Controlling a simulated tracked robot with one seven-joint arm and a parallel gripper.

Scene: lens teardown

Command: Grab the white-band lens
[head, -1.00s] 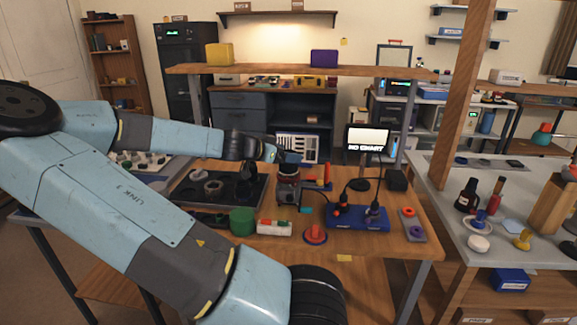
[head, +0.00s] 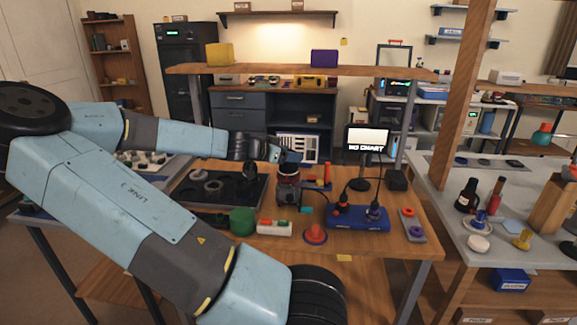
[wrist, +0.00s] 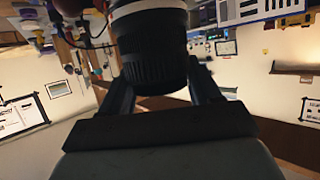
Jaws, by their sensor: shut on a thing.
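The white-band lens (wrist: 150,55) is a black ribbed cylinder with a pale band and a thin orange-red line near the top edge of the wrist view. My gripper (wrist: 160,82) is shut on it, with one dark finger on each side. In the head view my gripper (head: 288,157) is at the right end of my arm, over the middle of the wooden bench. A dark cylinder with a reddish top (head: 288,180) stands directly below it there. The lens in my jaws cannot be told clearly in the head view.
A black tray (head: 258,203) with rings and a dark upright part lies to the left. A green cylinder (head: 242,221), a red knob (head: 315,234) and a blue box with cables (head: 358,218) stand in front and to the right. A small screen (head: 367,140) is behind.

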